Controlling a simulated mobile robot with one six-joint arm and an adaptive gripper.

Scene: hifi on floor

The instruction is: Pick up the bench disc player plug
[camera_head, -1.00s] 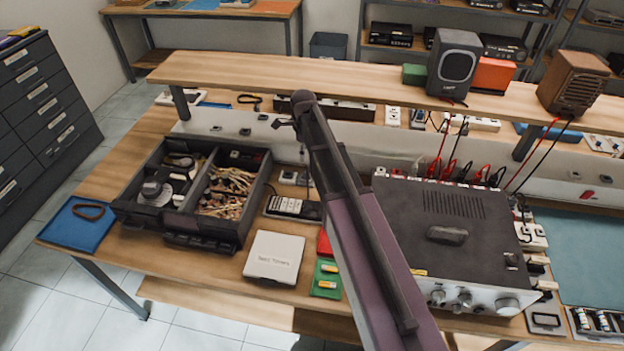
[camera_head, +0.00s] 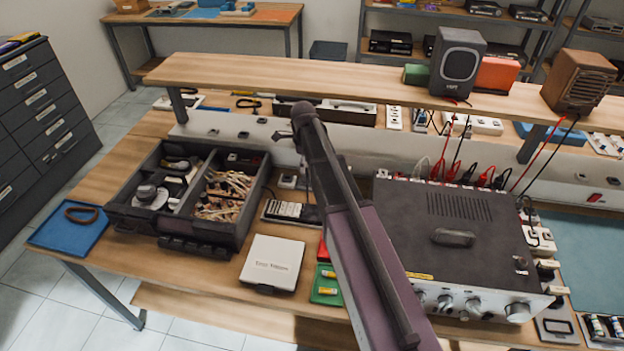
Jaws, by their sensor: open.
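My arm reaches from the bottom edge up over the bench. At its far end a small dark part sticks out on the left, which seems to be part of my gripper (camera_head: 284,136). It is in front of the bench's pale back panel, with nothing seen held; the rest is hidden behind the arm. A flat white square case (camera_head: 272,262) with unreadable lettering lies at the front of the bench (camera_head: 200,283); it may be the disc player. Small sockets or plugs sit along the back panel, but I cannot tell which plug is the disc player's.
A dark two-part tray (camera_head: 181,238) of parts stands left of my arm, with a blue mat (camera_head: 70,232) beyond it. A large grey amplifier (camera_head: 460,252) with red and black leads stands right. A raised shelf (camera_head: 280,75) carries a dark speaker (camera_head: 458,64) and a brown one (camera_head: 577,82).

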